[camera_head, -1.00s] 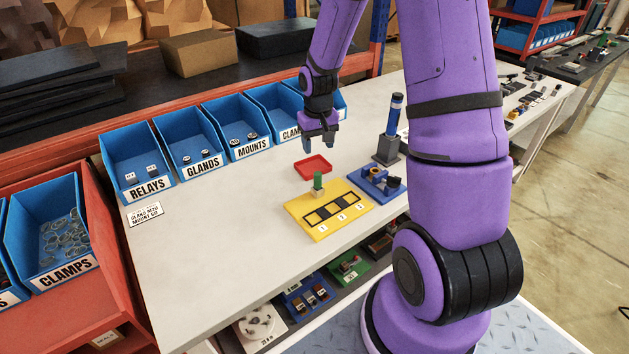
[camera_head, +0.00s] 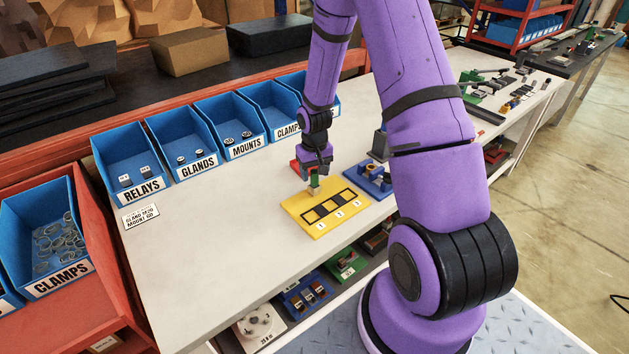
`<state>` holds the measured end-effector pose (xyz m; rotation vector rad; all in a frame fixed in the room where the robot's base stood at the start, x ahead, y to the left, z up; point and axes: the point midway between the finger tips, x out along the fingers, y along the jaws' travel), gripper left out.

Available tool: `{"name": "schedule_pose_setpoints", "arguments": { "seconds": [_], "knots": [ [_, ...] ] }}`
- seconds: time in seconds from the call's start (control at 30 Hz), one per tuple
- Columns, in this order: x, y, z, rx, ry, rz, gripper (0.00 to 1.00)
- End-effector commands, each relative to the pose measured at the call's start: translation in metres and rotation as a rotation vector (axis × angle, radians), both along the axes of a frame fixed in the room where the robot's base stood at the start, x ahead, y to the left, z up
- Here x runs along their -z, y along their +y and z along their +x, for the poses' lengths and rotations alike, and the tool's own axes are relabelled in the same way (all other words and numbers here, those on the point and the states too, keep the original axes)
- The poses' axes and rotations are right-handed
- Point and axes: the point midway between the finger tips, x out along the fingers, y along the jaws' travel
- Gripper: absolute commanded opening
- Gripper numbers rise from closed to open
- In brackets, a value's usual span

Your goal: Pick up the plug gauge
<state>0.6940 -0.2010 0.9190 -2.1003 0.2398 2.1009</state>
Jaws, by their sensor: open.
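The plug gauge, which I take to be the small upright green piece (camera_head: 314,182), stands at the back left part of the yellow board (camera_head: 338,226) on the workbench. My gripper (camera_head: 314,173) points down right over it, its fingers open around or just above the green top. The view is too small to tell whether a finger touches it. The lower part of the green piece shows below the fingers. The yellow board has a row of dark-framed slots with number labels in front.
A blue fixture (camera_head: 377,185) stands right of the board, beside a grey stand (camera_head: 380,146) partly hidden by my arm. Blue bins (camera_head: 184,152) line the back.

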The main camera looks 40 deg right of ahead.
Motion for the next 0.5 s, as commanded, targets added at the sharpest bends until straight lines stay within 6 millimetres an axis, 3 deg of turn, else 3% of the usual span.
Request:
{"name": "schedule_pose_setpoints", "arguments": {
  "seconds": [0.2,0.5],
  "knots": [
    [0.023,0.000,0.000,0.000,0.000,-0.001,0.57],
    [0.026,0.000,0.000,0.000,0.000,-0.001,0.54]
  ]
}}
